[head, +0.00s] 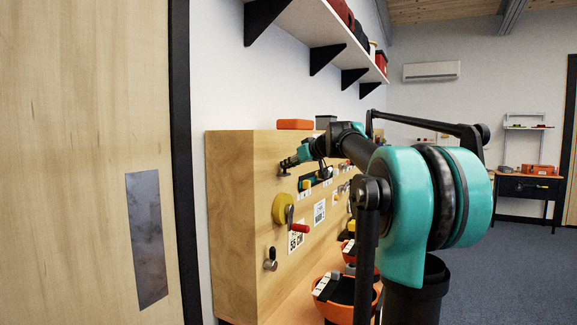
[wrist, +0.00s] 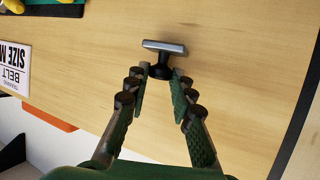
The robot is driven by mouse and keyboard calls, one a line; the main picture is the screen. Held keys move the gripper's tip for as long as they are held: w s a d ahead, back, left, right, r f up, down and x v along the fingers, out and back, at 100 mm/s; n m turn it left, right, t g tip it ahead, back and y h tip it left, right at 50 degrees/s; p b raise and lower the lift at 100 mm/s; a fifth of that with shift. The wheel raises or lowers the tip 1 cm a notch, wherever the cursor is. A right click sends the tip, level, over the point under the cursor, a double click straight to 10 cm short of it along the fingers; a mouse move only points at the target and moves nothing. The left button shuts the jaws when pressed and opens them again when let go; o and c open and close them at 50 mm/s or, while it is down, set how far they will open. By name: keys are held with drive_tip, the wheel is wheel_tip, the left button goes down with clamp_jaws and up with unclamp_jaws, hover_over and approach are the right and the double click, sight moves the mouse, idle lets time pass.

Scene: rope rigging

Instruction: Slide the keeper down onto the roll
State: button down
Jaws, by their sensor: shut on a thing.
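The keeper (wrist: 165,47) is a short grey metal bar on a black knob-like stem, at the top middle of the wrist view. My gripper (wrist: 160,76) has its two green-padded fingers closed on either side of the black stem. In the head view my gripper (head: 291,162) is at the near upper part of the wooden panel, and the keeper there is small and hard to make out. The yellow roll (head: 280,209) with a red-handled crank sits on the panel just below my gripper, with a visible gap between. The roll is not clearly seen in the wrist view.
The wooden panel (head: 240,220) carries a metal latch (head: 270,260) below the roll, white labels (head: 319,212) and other fittings farther along. Orange bins (head: 345,295) stand below. An orange box (head: 295,124) lies on top. A shelf (head: 335,40) hangs above.

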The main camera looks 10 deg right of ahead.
drive_tip(key=shift+s+f, duration=0.1)
drive_tip(key=shift+f, duration=3)
drive_tip(key=c, duration=1.6)
unclamp_jaws()
drive_tip(key=shift+c, duration=0.2)
drive_tip(key=shift+o, duration=0.2)
drive_tip(key=shift+d, duration=0.1)
drive_tip(key=v, duration=1.2)
drive_tip(key=shift+f, duration=0.1)
